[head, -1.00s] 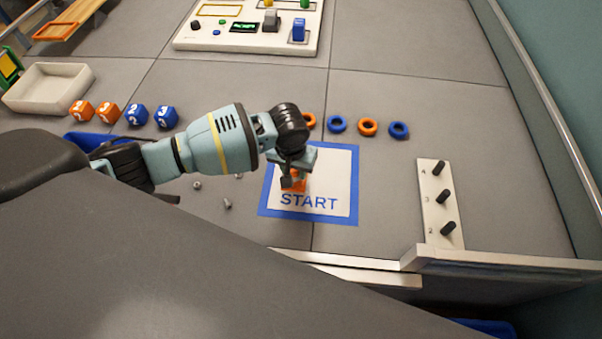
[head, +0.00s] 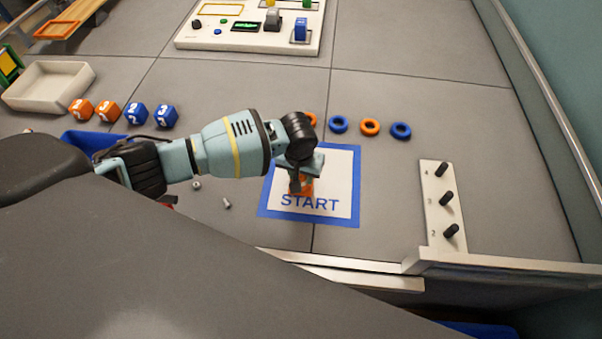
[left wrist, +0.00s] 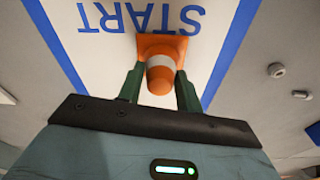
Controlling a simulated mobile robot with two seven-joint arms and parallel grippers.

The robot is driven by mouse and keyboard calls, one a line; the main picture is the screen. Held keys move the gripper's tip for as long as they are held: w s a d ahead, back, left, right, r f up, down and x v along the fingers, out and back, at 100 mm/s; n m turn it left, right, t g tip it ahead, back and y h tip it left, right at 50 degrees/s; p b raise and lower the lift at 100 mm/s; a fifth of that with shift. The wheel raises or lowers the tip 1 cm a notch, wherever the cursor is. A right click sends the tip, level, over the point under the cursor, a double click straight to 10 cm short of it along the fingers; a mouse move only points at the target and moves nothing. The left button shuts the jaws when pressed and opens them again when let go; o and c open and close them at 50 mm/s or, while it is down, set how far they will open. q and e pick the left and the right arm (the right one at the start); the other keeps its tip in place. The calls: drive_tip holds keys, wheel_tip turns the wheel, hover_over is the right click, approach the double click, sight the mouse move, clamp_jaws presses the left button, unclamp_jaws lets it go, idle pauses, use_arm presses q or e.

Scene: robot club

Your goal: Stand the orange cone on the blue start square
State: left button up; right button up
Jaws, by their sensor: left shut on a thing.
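The orange cone (left wrist: 161,66) with a white band is between the two fingers of my left gripper (left wrist: 160,88), which is shut on it. In the left wrist view its square base shows against the white middle of the blue-bordered START square (left wrist: 226,62). In the head view my left gripper (head: 301,184) is over the START square (head: 340,220), and the cone (head: 306,186) is mostly hidden behind it. I cannot tell whether the cone's base touches the square. My right gripper is not in view.
Orange and blue rings (head: 338,124) lie behind the square. A white peg plate (head: 437,180) stands to the right. Numbered blocks (head: 136,113) and a white tray (head: 48,87) are at the left. Small metal nuts (left wrist: 276,70) lie near the square. A metal rail (head: 345,262) edges the front.

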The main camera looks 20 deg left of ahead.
use_arm(q)
drive_tip(key=o, duration=1)
drive_tip(key=shift+f, duration=0.1)
wheel_tip(320, 180, up, 12)
drive_tip(key=s+p, duration=0.1)
drive_tip(key=p, duration=0.1)
drive_tip(key=shift+s, duration=0.3)
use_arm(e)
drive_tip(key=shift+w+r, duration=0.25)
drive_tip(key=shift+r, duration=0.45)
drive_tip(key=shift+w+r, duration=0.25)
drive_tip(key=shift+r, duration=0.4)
use_arm(q)
drive_tip(key=shift+d, duration=0.1)
